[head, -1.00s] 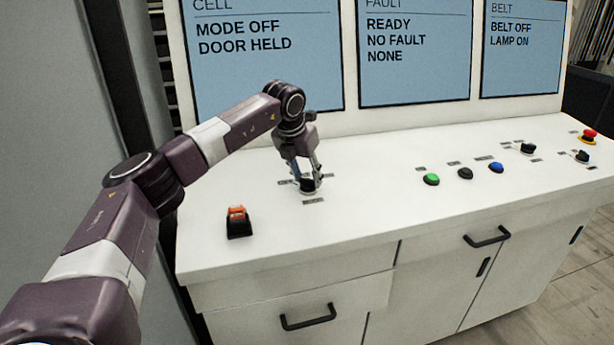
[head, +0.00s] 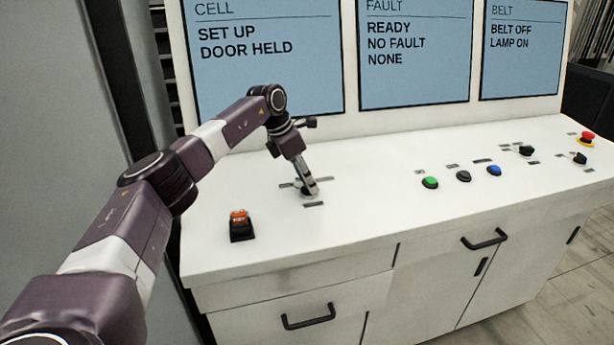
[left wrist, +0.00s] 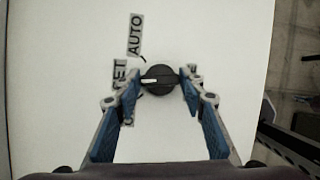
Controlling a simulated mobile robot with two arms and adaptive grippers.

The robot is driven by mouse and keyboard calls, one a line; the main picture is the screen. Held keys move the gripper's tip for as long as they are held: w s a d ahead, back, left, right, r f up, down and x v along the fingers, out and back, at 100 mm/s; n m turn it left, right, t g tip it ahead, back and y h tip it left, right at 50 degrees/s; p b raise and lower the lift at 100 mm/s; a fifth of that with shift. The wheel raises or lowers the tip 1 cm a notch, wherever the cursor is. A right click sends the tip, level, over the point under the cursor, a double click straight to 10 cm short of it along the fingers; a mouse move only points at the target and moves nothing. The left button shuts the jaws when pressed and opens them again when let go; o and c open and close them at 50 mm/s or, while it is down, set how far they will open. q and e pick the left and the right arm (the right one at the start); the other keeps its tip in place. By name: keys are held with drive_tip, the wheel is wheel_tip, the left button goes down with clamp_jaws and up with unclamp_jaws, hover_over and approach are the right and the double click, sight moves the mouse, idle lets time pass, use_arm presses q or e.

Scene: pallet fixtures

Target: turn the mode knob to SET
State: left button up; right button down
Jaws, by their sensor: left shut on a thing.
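The black round mode knob (left wrist: 159,80) sits on the white console top, with a white pointer mark on it. In the left wrist view the pointer points left, toward the partly hidden SET label (left wrist: 119,75). The AUTO label (left wrist: 136,34) is above it; other labels are partly covered by the fingers. My left gripper (left wrist: 159,84) is shut on the knob, a blue-padded finger on each side. In the head view the left gripper (head: 309,190) comes down onto the knob and mostly hides it. The CELL screen (head: 262,55) reads SET UP, DOOR HELD. My right gripper is not in view.
An orange rocker switch (head: 240,225) stands left of the knob on the console (head: 350,215). To the right are green (head: 430,183), black and blue buttons, more black knobs, and a red stop button (head: 587,138). The surface between is clear.

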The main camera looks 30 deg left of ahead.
use_arm(q)
drive_tip(key=shift+r+m, duration=0.15)
drive_tip(key=shift+m, duration=0.45)
drive_tip(key=shift+m+h, duration=0.3)
drive_tip(key=o, duration=1.2)
drive_tip(key=shift+c, duration=0.2)
drive_tip(key=v, duration=1.1)
drive_tip(key=shift+a+r, duration=0.15)
drive_tip(key=shift+r, duration=0.3)
